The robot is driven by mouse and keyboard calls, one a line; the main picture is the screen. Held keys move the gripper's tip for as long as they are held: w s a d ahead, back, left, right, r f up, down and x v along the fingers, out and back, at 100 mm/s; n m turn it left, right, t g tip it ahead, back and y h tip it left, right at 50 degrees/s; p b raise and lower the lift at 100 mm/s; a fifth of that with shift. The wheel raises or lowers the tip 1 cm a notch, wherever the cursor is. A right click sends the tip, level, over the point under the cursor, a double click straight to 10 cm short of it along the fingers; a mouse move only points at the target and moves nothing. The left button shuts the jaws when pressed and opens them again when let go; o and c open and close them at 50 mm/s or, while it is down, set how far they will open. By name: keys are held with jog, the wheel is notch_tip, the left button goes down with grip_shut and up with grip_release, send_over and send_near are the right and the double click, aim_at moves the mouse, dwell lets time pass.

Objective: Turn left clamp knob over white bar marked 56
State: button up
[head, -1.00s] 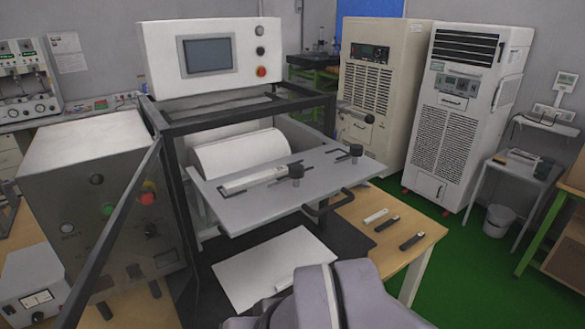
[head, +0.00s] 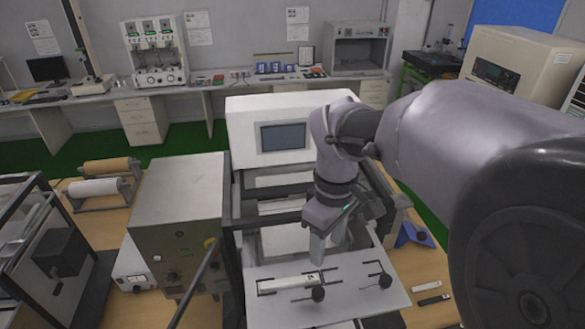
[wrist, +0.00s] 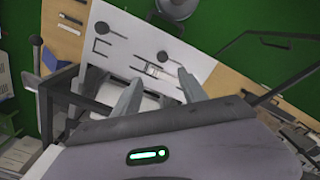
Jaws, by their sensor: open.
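The white bar (head: 300,282) lies on the light grey plate (head: 345,306) at the front of the machine. It also shows in the wrist view (wrist: 152,72); its marking is too small to read. The left clamp knob (head: 318,294), round and dark, is at the bar's right end, and shows in the wrist view too (wrist: 162,56). The right clamp knob (head: 385,281) stands apart, to the right, beside a slot. My gripper (head: 319,258) is above the plate, behind the bar and left knob. In the wrist view its fingers (wrist: 157,92) are spread and empty, apart from the knob.
The machine's white control box (head: 270,130) and dark frame bars stand behind and beside my arm. A grey control cabinet (head: 180,215) is on the left. Small white and dark bars (head: 430,293) lie on the wooden table at right. The plate's front is clear.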

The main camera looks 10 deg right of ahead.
send_over(319, 293)
notch_tip(319, 293, down, 5)
notch_tip(319, 293, down, 10)
jog(key=shift+f+b, duration=0.15)
jog(key=shift+b, duration=0.65)
jog(key=shift+w+d+f, duration=0.1)
jog(key=shift+f, duration=0.4)
grip_shut()
